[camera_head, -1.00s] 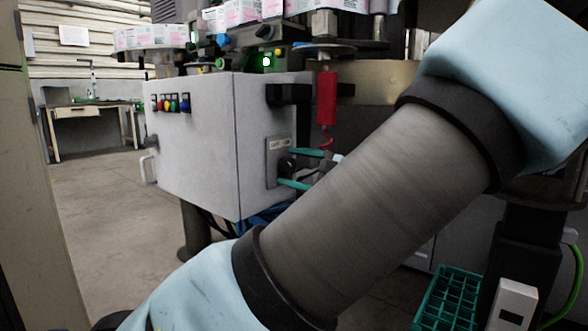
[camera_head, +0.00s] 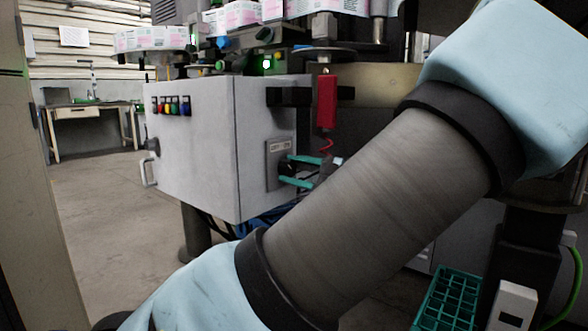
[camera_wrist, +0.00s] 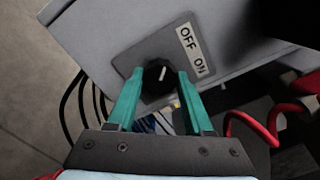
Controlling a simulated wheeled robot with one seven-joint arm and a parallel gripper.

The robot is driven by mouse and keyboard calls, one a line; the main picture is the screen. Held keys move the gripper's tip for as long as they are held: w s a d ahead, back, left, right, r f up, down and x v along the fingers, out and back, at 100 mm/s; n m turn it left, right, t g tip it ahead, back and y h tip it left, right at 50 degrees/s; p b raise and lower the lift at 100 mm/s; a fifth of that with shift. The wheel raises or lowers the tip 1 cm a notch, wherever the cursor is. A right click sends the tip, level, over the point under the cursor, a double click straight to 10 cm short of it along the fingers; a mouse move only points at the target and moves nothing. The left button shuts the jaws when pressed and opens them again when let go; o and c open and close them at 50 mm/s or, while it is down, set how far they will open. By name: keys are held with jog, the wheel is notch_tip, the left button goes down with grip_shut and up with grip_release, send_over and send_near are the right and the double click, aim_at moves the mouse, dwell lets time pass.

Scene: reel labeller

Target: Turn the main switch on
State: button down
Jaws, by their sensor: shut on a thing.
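The main switch (camera_wrist: 158,78) is a black rotary knob with a white mark, on a grey plate with a label (camera_wrist: 192,51) reading OFF and ON. The mark points up in the wrist view, towards the OFF side. The plate (camera_head: 272,158) is on the side of a grey cabinet (camera_head: 200,150). My gripper (camera_wrist: 160,84) has teal fingers, one on each side of the knob, and is shut on it. In the head view my gripper (camera_head: 287,168) reaches the knob from the right, and my arm hides much of the wrist.
A red device (camera_head: 326,101) with a red coiled cable (camera_wrist: 270,123) hangs close beside the switch. Dark cables (camera_wrist: 68,102) run below the cabinet. A green crate (camera_head: 447,297) stands low at right. Open floor (camera_head: 105,215) lies left.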

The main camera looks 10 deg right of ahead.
jog(key=shift+r+m+p, duration=0.25)
jog(key=shift+m+p, duration=0.4)
jog(key=shift+p, duration=1.2)
jog(key=shift+r+m+p, duration=0.25)
jog(key=shift+m+p, duration=0.4)
jog(key=shift+p, duration=1.2)
jog(key=m+p, duration=0.6)
jog(key=p, duration=0.6)
jog(key=shift+a+f, duration=0.1)
jog(key=m+p, duration=0.4)
jog(key=p, duration=0.2)
jog(key=shift+s+f+p, duration=0.1)
jog(key=shift+f+p, duration=0.1)
jog(key=shift+p, duration=0.2)
jog(key=m+p, duration=0.2)
jog(key=m, duration=0.1)
jog(key=m+p, duration=0.2)
jog(key=shift+f, duration=0.25)
jog(key=shift+c, duration=1.4)
grip_release()
